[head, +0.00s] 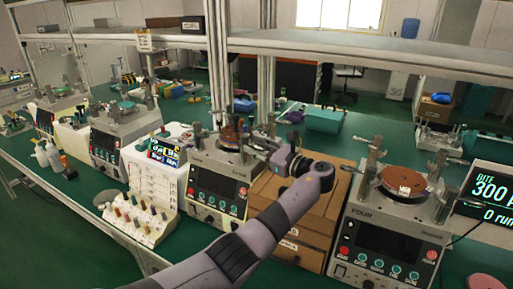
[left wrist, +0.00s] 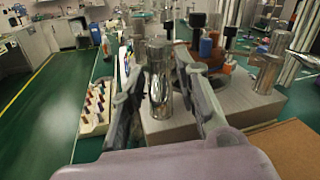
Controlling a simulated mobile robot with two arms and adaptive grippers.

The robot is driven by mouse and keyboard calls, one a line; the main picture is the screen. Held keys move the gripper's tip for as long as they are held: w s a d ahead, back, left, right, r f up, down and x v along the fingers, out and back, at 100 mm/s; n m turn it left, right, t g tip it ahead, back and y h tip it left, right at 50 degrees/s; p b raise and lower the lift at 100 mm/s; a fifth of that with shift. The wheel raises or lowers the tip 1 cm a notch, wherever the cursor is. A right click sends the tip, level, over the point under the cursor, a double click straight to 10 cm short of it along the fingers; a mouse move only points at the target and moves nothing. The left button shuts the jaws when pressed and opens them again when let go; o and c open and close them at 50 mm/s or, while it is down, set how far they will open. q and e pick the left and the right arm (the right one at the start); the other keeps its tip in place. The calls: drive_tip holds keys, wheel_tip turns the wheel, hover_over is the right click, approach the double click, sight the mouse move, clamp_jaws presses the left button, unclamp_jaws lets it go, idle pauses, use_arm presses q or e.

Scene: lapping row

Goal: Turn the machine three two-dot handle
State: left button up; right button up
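Machine three (head: 217,186) is the grey bench machine left of the wooden drawer box, with a dark front panel and a row of knobs. Metal posts and a reddish-brown disc (head: 231,136) are on its top. My left gripper (head: 263,147) reaches over its right side. In the left wrist view the gripper (left wrist: 165,105) is open, with a shiny metal cylinder (left wrist: 159,82) standing between its fingers; a gap shows at least on the right. I cannot make out dots on any handle. My right gripper is not in view.
Machine FOUR (head: 391,230) stands to the right, beyond a wooden drawer box (head: 298,212). A white rack of coloured pegs (head: 138,217) stands to the left. A shelf (head: 330,50) on metal uprights runs behind. A second metal post (left wrist: 267,72) stands near the gripper.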

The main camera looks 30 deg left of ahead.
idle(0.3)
use_arm(q)
drive_tip(key=v, duration=1.2)
